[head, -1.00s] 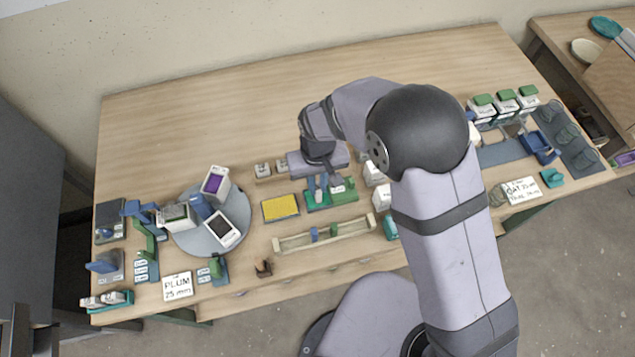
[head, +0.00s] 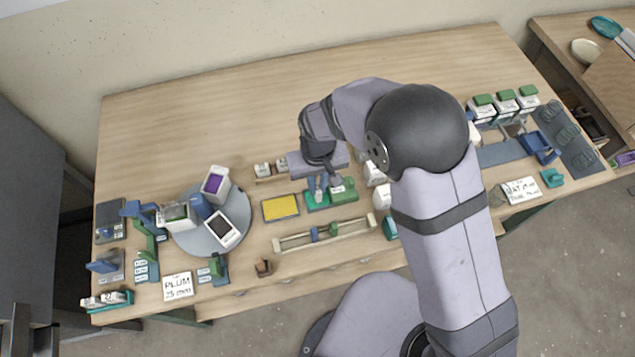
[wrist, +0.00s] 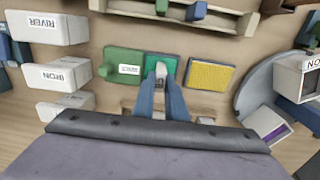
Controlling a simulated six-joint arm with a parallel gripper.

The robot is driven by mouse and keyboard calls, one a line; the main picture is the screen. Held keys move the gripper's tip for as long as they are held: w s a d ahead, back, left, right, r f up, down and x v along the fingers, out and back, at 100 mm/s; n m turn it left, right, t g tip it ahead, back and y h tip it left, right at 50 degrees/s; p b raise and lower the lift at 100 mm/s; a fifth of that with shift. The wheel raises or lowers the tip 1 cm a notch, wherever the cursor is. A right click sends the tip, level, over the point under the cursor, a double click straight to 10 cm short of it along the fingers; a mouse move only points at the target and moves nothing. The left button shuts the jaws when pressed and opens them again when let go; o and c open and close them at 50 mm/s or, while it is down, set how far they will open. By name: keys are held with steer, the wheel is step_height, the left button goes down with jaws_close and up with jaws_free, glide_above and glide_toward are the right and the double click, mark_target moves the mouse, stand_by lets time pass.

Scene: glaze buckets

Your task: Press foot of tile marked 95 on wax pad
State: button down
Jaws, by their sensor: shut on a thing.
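My gripper (head: 317,187) points down over a teal tray with a green pad; in the wrist view its blue fingers (wrist: 160,82) are shut on a small pale tile (wrist: 160,69). The tile is over the green pad (wrist: 172,62); I cannot tell whether its foot touches. Its mark is not readable. A green block with a white label (wrist: 126,67) adjoins the teal tray; the label is too small to read. A yellow pad (head: 281,207) in a shallow tray lies on the other side, also in the wrist view (wrist: 210,76).
Two small pale pieces (head: 263,169) stand on a wooden rack behind the pads. A wooden rail frame (head: 290,244) lies in front. A grey turntable (head: 190,243) with boxes is at left. White containers marked RIVER (wrist: 46,27) and IRON (wrist: 58,76) stand close beside. The table's back is clear.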

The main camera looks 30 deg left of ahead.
mark_target(318, 187)
steer(key=shift+r+p, duration=2.3)
steer(key=shift+r, duration=0.7)
steer(key=w+d+r+m, duration=0.2)
steer(key=w+d+m, duration=0.1)
steer(key=w+d, duration=0.55)
steer(key=w+d+r+m, duration=0.2)
steer(key=w+d+m, duration=0.1)
steer(key=w+d, duration=0.55)
steer(key=d+r+m, duration=0.3)
steer(key=d+m, duration=0.1)
steer(key=d, duration=1.2)
steer(key=s+d+f+n, duration=0.1)
steer(key=s+d, duration=0.1)
steer(key=s, duration=0.3)
steer(key=shift+d+f+b, duration=0.35)
steer(key=shift+f+b, duration=0.05)
